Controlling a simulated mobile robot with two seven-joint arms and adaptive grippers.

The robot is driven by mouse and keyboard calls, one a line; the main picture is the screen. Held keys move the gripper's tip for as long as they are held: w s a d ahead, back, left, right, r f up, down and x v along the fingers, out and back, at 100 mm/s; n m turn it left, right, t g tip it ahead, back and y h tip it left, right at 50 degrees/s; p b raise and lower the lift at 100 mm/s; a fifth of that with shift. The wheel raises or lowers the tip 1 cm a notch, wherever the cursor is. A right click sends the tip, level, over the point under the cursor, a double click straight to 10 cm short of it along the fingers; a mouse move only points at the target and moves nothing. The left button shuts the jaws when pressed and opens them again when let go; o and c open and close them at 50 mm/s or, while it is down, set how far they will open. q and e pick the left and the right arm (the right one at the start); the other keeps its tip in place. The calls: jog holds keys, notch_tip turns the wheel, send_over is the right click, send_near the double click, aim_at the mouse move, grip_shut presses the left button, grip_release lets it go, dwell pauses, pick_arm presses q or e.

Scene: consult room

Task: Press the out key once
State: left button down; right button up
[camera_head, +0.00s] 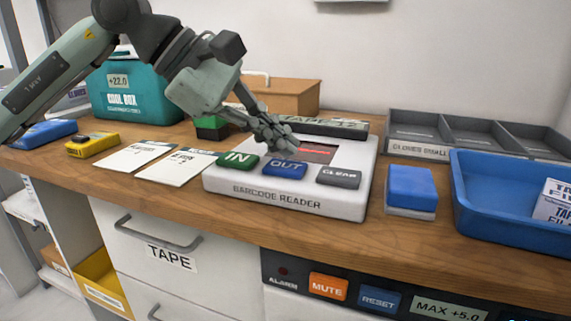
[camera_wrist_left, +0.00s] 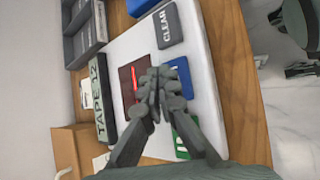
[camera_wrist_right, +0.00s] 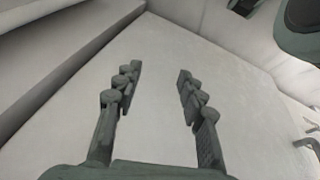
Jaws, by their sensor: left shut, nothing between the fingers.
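The white barcode reader (camera_head: 337,200) stands on the wooden counter, with a green IN key (camera_head: 238,161), a blue OUT key (camera_head: 285,170) and a grey CLEAR key (camera_head: 338,177) along its front. A dark window with a red line (camera_head: 318,151) lies behind the keys. My left gripper (camera_head: 287,147) is shut and empty, over the reader just behind the OUT key. In the left wrist view its fingertips (camera_wrist_left: 160,82) partly cover the OUT key (camera_wrist_left: 180,75); I cannot tell whether they touch anything. My right gripper (camera_wrist_right: 157,75) is open and empty, away from the counter.
White cards (camera_head: 178,166) lie left. MUTE (camera_head: 328,287) and RESET (camera_head: 379,299) keys sit below the counter edge.

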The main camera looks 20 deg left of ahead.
aim_at(280, 166)
dwell(0.4)
pick_arm(q)
jog(key=shift+f+b, duration=0.4)
jog(key=shift+b, duration=0.05)
jog(key=shift+f+b, duration=0.6)
dwell(0.5)
dwell(0.4)
jog(key=shift+r+p, duration=0.7)
jog(key=shift+r, duration=0.3)
notch_tip(280, 166, up, 5)
jog(key=p, duration=0.3)
jog(key=shift+p, duration=0.4)
